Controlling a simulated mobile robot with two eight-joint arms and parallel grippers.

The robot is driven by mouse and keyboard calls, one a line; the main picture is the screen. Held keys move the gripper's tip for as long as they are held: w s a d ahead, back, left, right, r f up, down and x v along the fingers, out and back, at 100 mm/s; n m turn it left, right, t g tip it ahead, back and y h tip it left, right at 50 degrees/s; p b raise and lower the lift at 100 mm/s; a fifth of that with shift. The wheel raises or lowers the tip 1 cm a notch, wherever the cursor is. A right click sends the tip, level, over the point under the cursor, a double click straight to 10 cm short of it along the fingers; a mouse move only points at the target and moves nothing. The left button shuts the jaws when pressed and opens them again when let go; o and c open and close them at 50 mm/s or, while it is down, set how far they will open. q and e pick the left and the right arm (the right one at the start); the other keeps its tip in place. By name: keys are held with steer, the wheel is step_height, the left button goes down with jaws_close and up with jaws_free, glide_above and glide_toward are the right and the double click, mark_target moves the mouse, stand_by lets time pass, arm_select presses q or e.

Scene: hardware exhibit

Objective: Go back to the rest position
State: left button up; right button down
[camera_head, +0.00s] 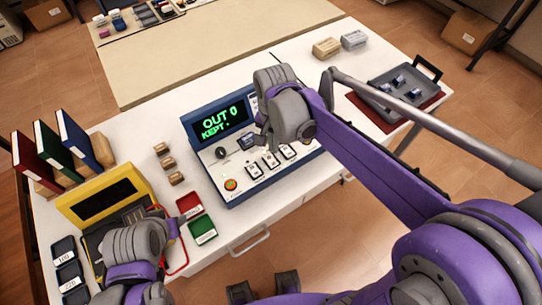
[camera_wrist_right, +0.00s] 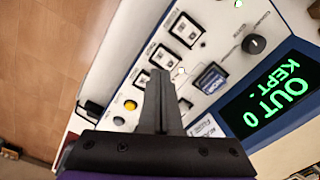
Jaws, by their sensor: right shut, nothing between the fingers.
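My right arm reaches in from the right over a blue and white console (camera_head: 236,183). Its gripper (camera_head: 259,140) is above the console near the screen, largely hidden by the grey wrist. In the right wrist view the two fingers (camera_wrist_right: 161,78) are together and empty, in front of the console's panel (camera_wrist_right: 210,45). The screen (camera_head: 215,122) reads "OUT 0 KEPT." in green. My left arm's grey wrist (camera_head: 140,245) is at the lower left, over the yellow-framed meter (camera_head: 85,198).
Red, green and blue binders (camera_head: 72,140) stand at the left. Small brown blocks (camera_head: 168,163) and red and green trays (camera_head: 202,229) lie between meter and console. A grey tray (camera_head: 405,95) is at the right, with two boxes (camera_head: 327,47) behind the console.

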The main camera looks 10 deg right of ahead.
stand_by(0.4)
steer(key=s+d+f+n+t, duration=0.1)
steer(key=s+d+n+t, duration=0.1)
steer(key=s, duration=0.5)
steer(key=s+d+f+n+t, duration=0.1)
steer(key=s+d+n+t, duration=0.2)
steer(key=s+n, duration=0.3)
steer(key=shift+s+d+f, duration=0.3)
steer(key=shift+s+d, duration=0.15)
steer(key=shift+d, duration=0.4)
